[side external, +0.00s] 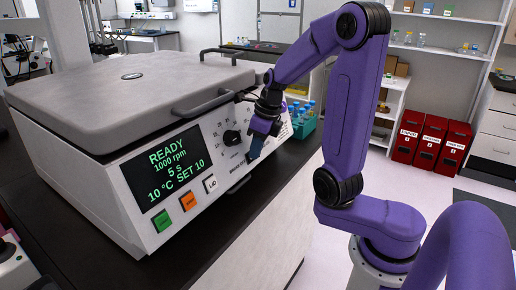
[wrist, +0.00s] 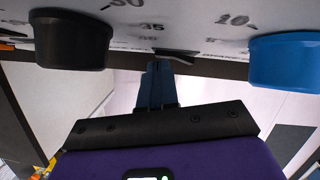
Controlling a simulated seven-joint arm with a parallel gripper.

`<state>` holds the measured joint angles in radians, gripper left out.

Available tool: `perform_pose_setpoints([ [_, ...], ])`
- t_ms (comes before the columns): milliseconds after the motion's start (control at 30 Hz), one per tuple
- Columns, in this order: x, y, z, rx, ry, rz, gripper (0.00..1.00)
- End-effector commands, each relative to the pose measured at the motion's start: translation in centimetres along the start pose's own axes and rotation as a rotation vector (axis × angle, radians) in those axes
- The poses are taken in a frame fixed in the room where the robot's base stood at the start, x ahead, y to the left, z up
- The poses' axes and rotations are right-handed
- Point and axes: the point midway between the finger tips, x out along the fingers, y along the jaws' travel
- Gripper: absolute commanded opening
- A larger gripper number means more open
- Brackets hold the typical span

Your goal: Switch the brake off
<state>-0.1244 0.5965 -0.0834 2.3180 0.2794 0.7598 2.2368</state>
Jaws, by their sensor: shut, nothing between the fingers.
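The cell processor (side external: 120,84) is a large white machine with a closed grey lid. Its display (side external: 172,168) reads READY, 1000 rpm, 5 s, 10 °C SET 10. My gripper (side external: 254,156) is at the right part of the front panel, with its blue fingers shut and empty. In the wrist view the shut fingertips (wrist: 157,66) are just below a small dark lever-like piece (wrist: 176,54) on the panel, which may be the brake switch. I cannot tell whether they touch it. Its label and position are not readable, and my gripper covers this area in the side view.
A black knob (wrist: 70,40) and a blue knob (wrist: 285,60) flank my fingers. Green (side external: 188,202), orange (side external: 188,200) and white LID (side external: 210,184) buttons are lower left on the panel. A teal rack of bottles (side external: 303,127) stands right of the machine.

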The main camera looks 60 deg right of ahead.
Motion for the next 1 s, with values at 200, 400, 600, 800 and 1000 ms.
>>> perform_pose_setpoints([
  [200, -0.1, -0.3, -0.2, 0.0, 0.0, 0.0, 0.0],
  [400, -0.3, -1.0, -0.5, 0.001, 0.0, 0.0, 0.0],
  [600, -0.4, -1.4, -0.7, 0.0, 0.0, 0.0, 0.0],
  [800, -0.4, -1.4, -0.7, -0.001, 0.0, 0.0, 0.0],
  [1000, -0.8, -1.3, -1.2, 0.001, -0.001, -0.001, 0.0],
])
